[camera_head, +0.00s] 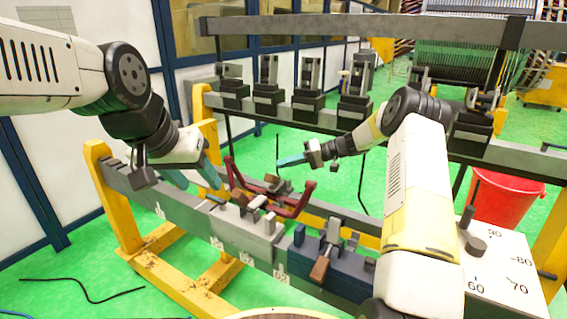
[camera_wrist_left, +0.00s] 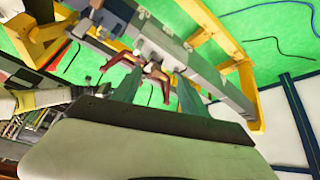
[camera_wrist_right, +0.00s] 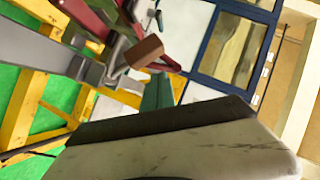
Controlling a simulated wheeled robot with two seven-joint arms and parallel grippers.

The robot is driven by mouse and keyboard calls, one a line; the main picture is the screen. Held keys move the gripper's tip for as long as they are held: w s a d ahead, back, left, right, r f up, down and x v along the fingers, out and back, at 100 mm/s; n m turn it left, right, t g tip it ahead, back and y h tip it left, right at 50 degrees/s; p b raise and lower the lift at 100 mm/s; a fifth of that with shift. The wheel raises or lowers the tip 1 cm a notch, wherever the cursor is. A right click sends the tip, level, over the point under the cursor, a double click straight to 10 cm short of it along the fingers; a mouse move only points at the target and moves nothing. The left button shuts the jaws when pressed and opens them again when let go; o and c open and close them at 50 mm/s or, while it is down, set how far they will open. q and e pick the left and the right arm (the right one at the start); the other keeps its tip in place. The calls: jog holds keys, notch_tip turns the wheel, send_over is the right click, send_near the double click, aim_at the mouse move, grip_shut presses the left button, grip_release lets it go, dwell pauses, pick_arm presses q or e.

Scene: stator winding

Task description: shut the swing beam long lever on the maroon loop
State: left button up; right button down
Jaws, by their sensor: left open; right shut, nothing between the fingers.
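The maroon loop (camera_head: 291,209) is a U-shaped bar lying across the clamp fittings on the grey rail, its ends turned up. It also shows in the left wrist view (camera_wrist_left: 119,59) and right wrist view (camera_wrist_right: 185,32). A brown-ended lever (camera_wrist_right: 143,51) stands by the loop; I cannot tell for sure that it is the swing beam long lever. My left gripper (camera_head: 204,186) is open, its teal fingers spread left of the loop, apparently holding nothing. My right gripper (camera_head: 280,162) is shut and empty, behind and above the loop's middle.
A blue clamp (camera_head: 340,264) with a brown handle (camera_head: 320,267) stands right of the grey clamp block (camera_head: 242,236) on the rail. Several dark clamps line the rear beam. A red bucket (camera_head: 503,204) and a white dial plate (camera_head: 505,262) are at the right.

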pick_arm(q)
jog(key=shift+s+a+f+n, duration=0.1)
jog(key=shift+s+n, duration=0.05)
jog(key=shift+s, duration=0.45)
jog(key=shift+s+a+f+n, duration=0.1)
jog(key=shift+s+a+n, duration=0.1)
jog(key=shift+s, duration=0.45)
jog(key=shift+s+a+f+n, duration=0.1)
jog(key=shift+s+n, duration=0.05)
jog(key=shift+s, duration=0.45)
